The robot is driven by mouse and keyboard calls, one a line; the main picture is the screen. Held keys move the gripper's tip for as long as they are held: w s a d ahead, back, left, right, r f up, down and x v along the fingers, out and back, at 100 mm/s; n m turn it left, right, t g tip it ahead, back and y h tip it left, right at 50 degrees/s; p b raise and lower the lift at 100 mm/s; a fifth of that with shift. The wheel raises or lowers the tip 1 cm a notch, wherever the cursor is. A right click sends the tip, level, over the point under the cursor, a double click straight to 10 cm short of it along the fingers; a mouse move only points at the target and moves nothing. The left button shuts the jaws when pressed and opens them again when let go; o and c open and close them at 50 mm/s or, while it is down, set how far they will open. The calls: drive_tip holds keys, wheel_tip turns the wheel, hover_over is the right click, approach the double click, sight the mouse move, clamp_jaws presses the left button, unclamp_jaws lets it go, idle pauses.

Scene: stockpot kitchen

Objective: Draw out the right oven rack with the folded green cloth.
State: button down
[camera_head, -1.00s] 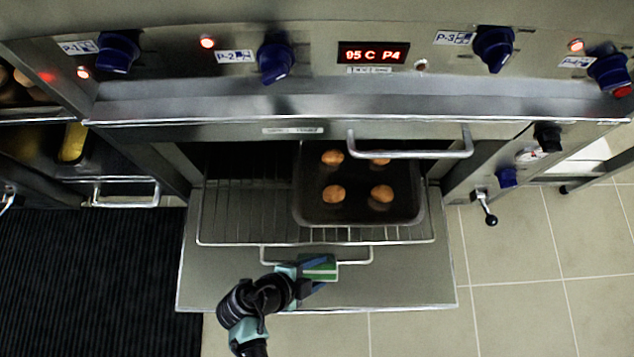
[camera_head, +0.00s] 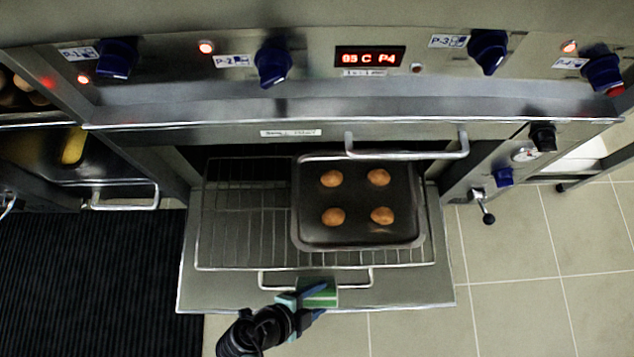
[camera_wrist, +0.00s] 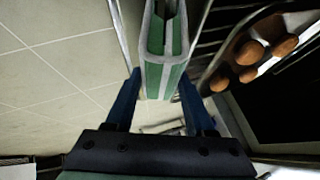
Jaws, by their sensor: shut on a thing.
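The wire oven rack (camera_head: 238,225) sticks partway out of the oven over the lowered door. Its wire handle (camera_head: 272,287) runs along the front. My gripper (camera_head: 306,302) is shut on the cloth at the rack's front; the cloth hides whether the bar lies between the fingers. In the wrist view the folded cloth (camera_wrist: 163,60) stands between my blue fingers (camera_wrist: 158,95).
A dark tray (camera_head: 357,230) with several round brown buns sits on the rack's right part. The lowered oven door (camera_head: 215,292) lies under the rack. A fixed handle (camera_head: 410,154) crosses above the tray. Tiled floor (camera_head: 520,290) is clear on the right.

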drive_tip(key=shift+w, duration=0.15)
idle(0.5)
drive_tip(key=shift+s+r+p, duration=0.2)
drive_tip(key=shift+r+p, duration=0.2)
drive_tip(key=shift+r, duration=0.05)
drive_tip(key=shift+s+r+p, duration=0.2)
drive_tip(key=shift+r+p, duration=0.15)
drive_tip(key=shift+r, duration=0.1)
idle(0.9)
drive_tip(key=shift+s+r+p, duration=0.3)
drive_tip(key=shift+s+p, duration=0.05)
drive_tip(key=shift+s, duration=0.1)
idle(0.8)
drive_tip(key=shift+w+r+p, duration=0.1)
drive_tip(key=shift+r+p, duration=0.4)
drive_tip(key=shift+r, duration=0.15)
idle(0.6)
drive_tip(key=r+p, duration=0.1)
drive_tip(key=s+r+p, duration=0.1)
drive_tip(key=r, duration=0.1)
drive_tip(key=r+p, duration=0.1)
drive_tip(key=p, duration=0.1)
drive_tip(key=shift+s+r, duration=0.2)
drive_tip(key=shift+s, duration=0.2)
idle(0.6)
